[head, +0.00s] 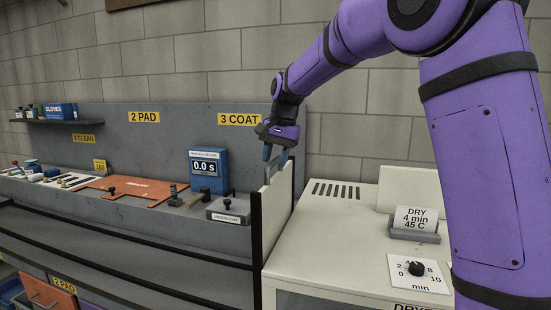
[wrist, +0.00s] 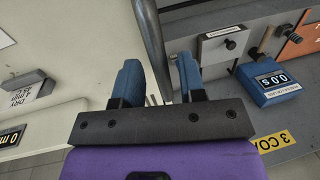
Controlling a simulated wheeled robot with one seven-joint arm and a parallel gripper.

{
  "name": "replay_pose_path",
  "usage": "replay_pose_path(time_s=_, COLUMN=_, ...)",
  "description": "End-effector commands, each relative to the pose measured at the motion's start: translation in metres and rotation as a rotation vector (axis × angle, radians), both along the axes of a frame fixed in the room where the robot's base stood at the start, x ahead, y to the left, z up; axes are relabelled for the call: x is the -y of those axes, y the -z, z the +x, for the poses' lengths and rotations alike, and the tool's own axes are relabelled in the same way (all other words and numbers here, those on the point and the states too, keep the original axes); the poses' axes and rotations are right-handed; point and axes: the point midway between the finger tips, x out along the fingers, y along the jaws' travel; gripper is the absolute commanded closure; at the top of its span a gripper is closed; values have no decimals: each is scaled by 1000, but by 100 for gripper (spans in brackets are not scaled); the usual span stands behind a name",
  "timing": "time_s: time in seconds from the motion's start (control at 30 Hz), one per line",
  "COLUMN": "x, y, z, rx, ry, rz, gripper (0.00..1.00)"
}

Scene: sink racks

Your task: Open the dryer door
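The dryer (head: 340,225) is the cream cabinet at the right in the head view, with vent slots on top and part of a dark window at its front. An upright cream panel with black edges (head: 276,205) stands along its left side; I cannot tell for sure that it is the door. My gripper (head: 273,153) is at the top of this panel, pointing down. In the wrist view, a grey metal bar (wrist: 151,45) runs between my gripper's blue fingers (wrist: 158,75). The fingers are apart, with narrow gaps beside the bar, so the grip looks open. The bar's far end is out of frame.
A dial (head: 417,269) and a DRY card holder (head: 415,232) sit on the dryer's top right. On the bench to the left are a blue timer (head: 209,170), an undercoat box (head: 229,210) and an orange pad (head: 135,187). A grey backboard (head: 150,145) rises behind the bench.

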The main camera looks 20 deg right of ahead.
Motion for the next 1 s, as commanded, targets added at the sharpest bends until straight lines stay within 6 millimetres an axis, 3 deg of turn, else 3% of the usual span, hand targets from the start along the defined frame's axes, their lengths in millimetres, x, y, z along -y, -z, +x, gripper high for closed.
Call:
replay_pose_path(time_s=0.3, x=0, y=-1, z=0, rx=0, ry=0, rz=0, gripper=58)
replay_pose_path(time_s=0.43, x=2, y=-10, z=-1, rx=4, ry=1, rz=0, gripper=58)
replay_pose_path(time_s=0.8, x=12, y=-74, z=-8, rx=3, ry=0, rz=0, gripper=58)
replay_pose_path(time_s=1.0, x=16, y=-98, z=-11, rx=1, ry=0, rz=0, gripper=58)
